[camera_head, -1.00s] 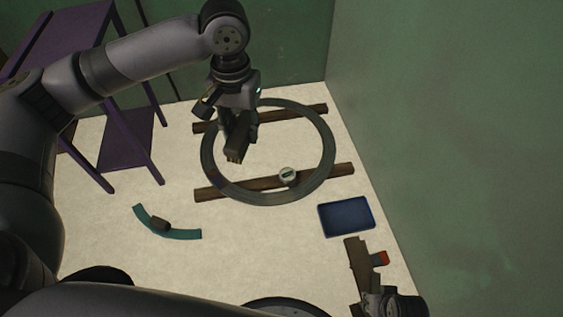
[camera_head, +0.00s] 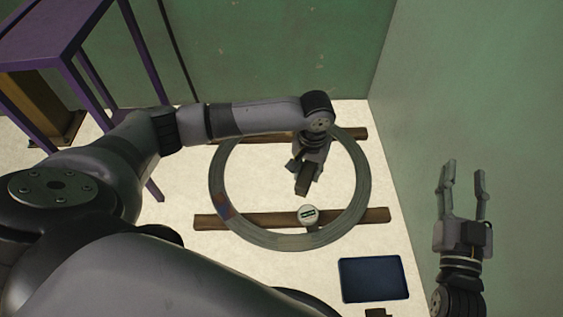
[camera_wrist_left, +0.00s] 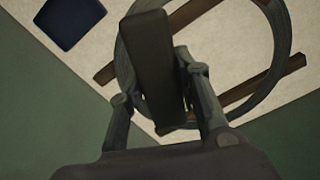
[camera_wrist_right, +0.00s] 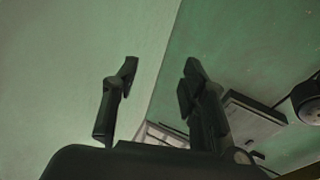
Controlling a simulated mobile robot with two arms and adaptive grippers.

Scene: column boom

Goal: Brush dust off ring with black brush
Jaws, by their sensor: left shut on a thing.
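The large grey-green ring (camera_head: 290,242) lies flat across two wooden beams in the head view. A reddish-brown patch (camera_head: 226,211) marks its left side. My left gripper (camera_head: 306,176) is shut on a dark block-shaped brush (camera_head: 302,187), which appears over the ring's open middle; its height above the floor is unclear. The left wrist view shows the brush (camera_wrist_left: 155,65) between both fingers, with part of the ring (camera_wrist_left: 272,85) behind it. Its bristles cannot be made out. My right gripper (camera_head: 465,178) is open and empty, fingers apart, at the right near the green wall.
A round white-faced object (camera_head: 308,214) sits at the near beam (camera_head: 262,219). A blue tray (camera_head: 375,279) lies on the floor at the lower right. A purple frame (camera_head: 75,30) stands at the left. Green walls close off the back and right. My left arm hides the lower-left floor.

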